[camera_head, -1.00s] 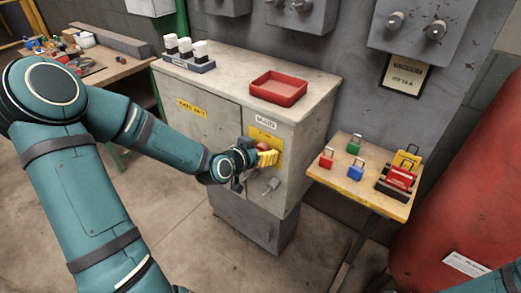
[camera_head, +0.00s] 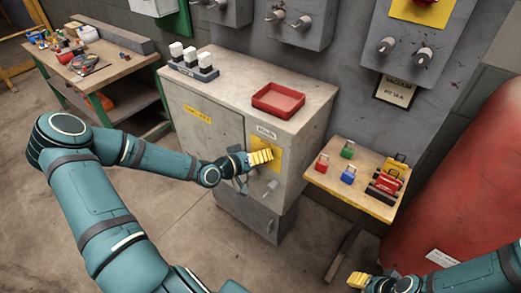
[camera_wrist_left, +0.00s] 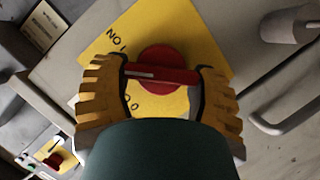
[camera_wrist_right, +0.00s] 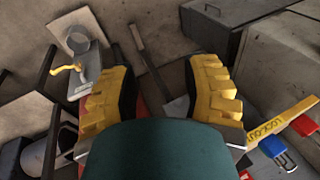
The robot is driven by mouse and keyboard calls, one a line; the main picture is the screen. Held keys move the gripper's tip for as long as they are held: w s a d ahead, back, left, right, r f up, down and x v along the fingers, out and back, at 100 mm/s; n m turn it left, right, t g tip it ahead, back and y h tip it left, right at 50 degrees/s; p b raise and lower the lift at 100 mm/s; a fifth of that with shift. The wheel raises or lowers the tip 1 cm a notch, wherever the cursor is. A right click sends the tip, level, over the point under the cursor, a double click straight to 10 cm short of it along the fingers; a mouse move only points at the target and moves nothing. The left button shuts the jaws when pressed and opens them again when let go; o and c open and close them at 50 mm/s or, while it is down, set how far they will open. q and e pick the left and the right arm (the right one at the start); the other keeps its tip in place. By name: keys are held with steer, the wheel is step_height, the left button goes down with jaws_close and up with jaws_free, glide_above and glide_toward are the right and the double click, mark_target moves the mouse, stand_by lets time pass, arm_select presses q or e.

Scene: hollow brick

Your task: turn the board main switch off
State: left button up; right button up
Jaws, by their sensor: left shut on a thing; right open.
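The main switch (camera_wrist_left: 160,72) is a red rotary handle on a yellow plate (camera_wrist_left: 203,22), on the front of the grey cabinet (camera_head: 228,117). In the left wrist view the plate carries partly hidden "I" and "0" marks. The red bar lies across the picture, one end at each finger. My left gripper (camera_head: 260,157) is shut on this handle, its yellow fingers on either side, and it hides the handle in the head view. My right gripper (camera_head: 360,281) is open and empty, low at the right, away from the cabinet; its spread fingers show in the right wrist view (camera_wrist_right: 162,95).
A grey lever handle (camera_head: 271,187) sticks out below the switch. A red tray (camera_head: 278,113) and a rack of white-topped pieces (camera_head: 193,70) stand on the cabinet. A small table (camera_head: 325,182) with several coloured padlocks stands to the right, before a red tank (camera_head: 440,190).

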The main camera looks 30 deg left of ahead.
arm_select(q)
steer(key=shift+a+f+n+h, duration=0.1)
steer(key=shift+n+h, duration=0.4)
steer(key=shift+n, duration=0.6)
steer(key=n+b, duration=0.1)
steer(key=n+t+h+b, duration=0.1)
steer(key=shift+f+n, duration=0.25)
steer(key=shift+n, duration=0.15)
steer(key=shift+n+t+h+b, duration=0.55)
steer(key=shift+n+b, duration=0.4)
steer(key=shift+n, duration=0.25)
steer(key=o, duration=0.9)
steer(key=shift+o, duration=0.2)
steer(key=v, duration=1.2)
